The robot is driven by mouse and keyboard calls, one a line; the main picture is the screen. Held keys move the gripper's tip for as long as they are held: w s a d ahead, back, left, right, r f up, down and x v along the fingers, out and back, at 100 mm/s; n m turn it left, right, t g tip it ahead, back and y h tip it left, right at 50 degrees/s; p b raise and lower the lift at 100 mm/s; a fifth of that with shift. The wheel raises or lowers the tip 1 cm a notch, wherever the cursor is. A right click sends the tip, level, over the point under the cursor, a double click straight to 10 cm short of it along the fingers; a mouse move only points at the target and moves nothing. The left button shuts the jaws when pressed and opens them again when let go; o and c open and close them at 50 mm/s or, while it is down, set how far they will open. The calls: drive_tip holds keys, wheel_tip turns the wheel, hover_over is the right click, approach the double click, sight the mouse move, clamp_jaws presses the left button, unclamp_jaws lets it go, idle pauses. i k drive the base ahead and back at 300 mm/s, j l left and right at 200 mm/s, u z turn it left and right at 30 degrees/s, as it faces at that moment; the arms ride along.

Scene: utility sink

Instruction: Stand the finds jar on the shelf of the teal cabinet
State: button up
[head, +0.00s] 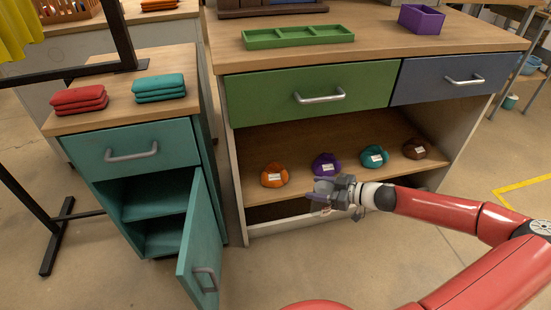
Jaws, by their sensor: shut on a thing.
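The teal cabinet (133,146) stands at the left with its drawer shut. Its lower door (203,240) hangs open toward me, with a handle low on its face. The cabinet's shelf (155,203) shows inside and its visible part is bare. My gripper (322,192) is in front of the larger bench's open bay, to the right of the teal cabinet. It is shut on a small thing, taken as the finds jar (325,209). Only a pale, reddish bit shows below the fingers; its shape and tilt cannot be made out.
Orange, purple, teal and brown pouches with tags sit in a row on the bench shelf (300,150) behind my gripper. The open teal door stands between my gripper and the cabinet's inside. Red (79,99) and teal (159,88) folded cloths lie on the cabinet top.

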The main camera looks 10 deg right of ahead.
sight(146, 200)
drive_tip(key=k+u, duration=0.1)
drive_tip(key=k, duration=0.45)
drive_tip(key=k+j+u, duration=0.1)
drive_tip(key=k, duration=0.5)
drive_tip(key=u, duration=2.1)
drive_tip(key=i+l+u, duration=0.1)
drive_tip(key=i+u, duration=0.25)
drive_tip(key=i+l+u, duration=0.2)
drive_tip(key=i+u, duration=0.15)
drive_tip(key=i, duration=0.15)
drive_tip(key=i+l+u, duration=0.4)
drive_tip(key=i+l+z, duration=0.15)
drive_tip(key=i+z, duration=0.85)
drive_tip(key=i, duration=0.15)
drive_tip(key=z, duration=2.85)
